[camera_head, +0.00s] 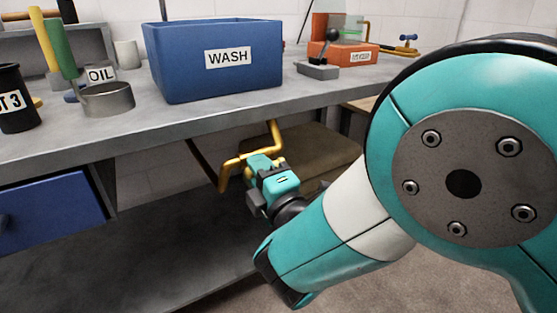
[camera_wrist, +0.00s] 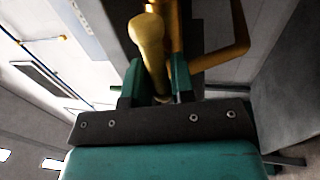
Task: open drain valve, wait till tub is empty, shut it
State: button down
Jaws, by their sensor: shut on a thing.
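The blue tub (camera_head: 192,80) labelled WASH stands on the workbench; its inside and water level are hidden by its wall. A bent yellow drain pipe (camera_head: 246,157) runs below the bench under it and also shows in the wrist view (camera_wrist: 237,48). My gripper (camera_head: 262,164) is under the bench at this pipe. In the wrist view its green fingers (camera_wrist: 157,84) are shut on a yellow valve lever (camera_wrist: 148,38) with a rounded end. Whether the valve is open or shut cannot be told. No flowing water is visible.
The grey bench edge (camera_head: 150,128) lies above my gripper. A brown box-like thing (camera_head: 318,155) is behind it, and a blue drawer (camera_head: 50,212) is at left. On the bench are an OIL dish (camera_head: 107,99), a black lever device (camera_head: 318,69) and an orange box (camera_head: 345,53).

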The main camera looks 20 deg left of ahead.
jog(key=shift+f, duration=0.1)
jog(key=c, duration=1.1)
grip_release()
jog(key=shift+s+d+f+b, duration=0.15)
jog(key=shift+s+f+b, duration=0.05)
jog(key=shift+b, duration=0.3)
jog(key=b+v, duration=1.7)
jog(key=shift+r, duration=0.15)
